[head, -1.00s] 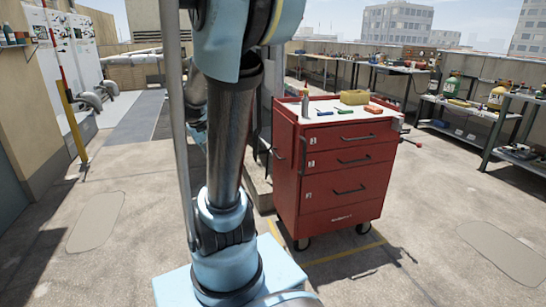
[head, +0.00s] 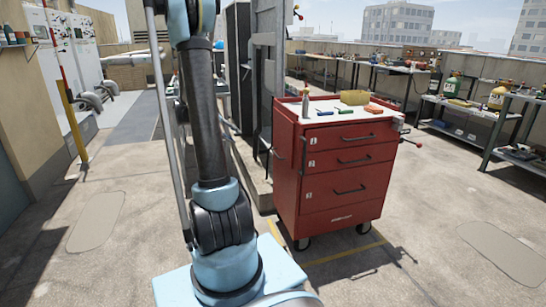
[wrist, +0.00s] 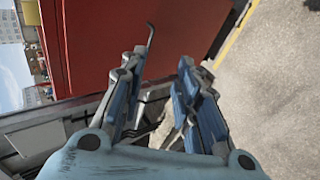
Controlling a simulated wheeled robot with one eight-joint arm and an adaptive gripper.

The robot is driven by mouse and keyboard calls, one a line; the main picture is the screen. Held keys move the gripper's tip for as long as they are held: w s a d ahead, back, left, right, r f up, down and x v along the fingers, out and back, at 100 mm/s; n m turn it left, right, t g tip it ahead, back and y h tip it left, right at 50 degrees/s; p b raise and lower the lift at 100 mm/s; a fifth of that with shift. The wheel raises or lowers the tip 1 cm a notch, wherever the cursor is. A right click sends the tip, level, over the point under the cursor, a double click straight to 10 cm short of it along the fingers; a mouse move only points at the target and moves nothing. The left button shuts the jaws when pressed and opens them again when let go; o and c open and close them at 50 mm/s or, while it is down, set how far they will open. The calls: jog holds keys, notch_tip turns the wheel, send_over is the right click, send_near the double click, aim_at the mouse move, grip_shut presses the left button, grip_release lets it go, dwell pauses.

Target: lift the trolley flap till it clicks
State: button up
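The red tool trolley (head: 335,172) stands right of my arm in the head view, with drawers in front and a pale top. A dark bar stands off its left side. I cannot make out the flap separately in the head view. In the wrist view a broad red panel (wrist: 135,30) fills the upper middle, with a thin dark hooked rod in front of it. I cannot tell whether this panel is the flap. My gripper (wrist: 163,62) is open, its fingers apart with nothing visible between them. It is not visible in the head view.
Workbenches (head: 450,103) line the right wall. The concrete floor (head: 430,240) right of the trolley is open.

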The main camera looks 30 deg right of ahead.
jog(key=w+d+f+g+h, duration=0.1)
jog(key=w+d+f+h, duration=0.2)
jog(key=w+d+f, duration=0.45)
jog(key=m+g+h, duration=0.2)
send_near(275, 153)
jog(key=x, duration=0.6)
jog(key=w+x, duration=0.1)
jog(key=x, duration=0.3)
jog(key=shift+d+f, duration=0.15)
jog(key=shift+f, duration=0.2)
jog(key=shift+c, duration=0.4)
grip_shut()
jog(key=shift+s, duration=0.15)
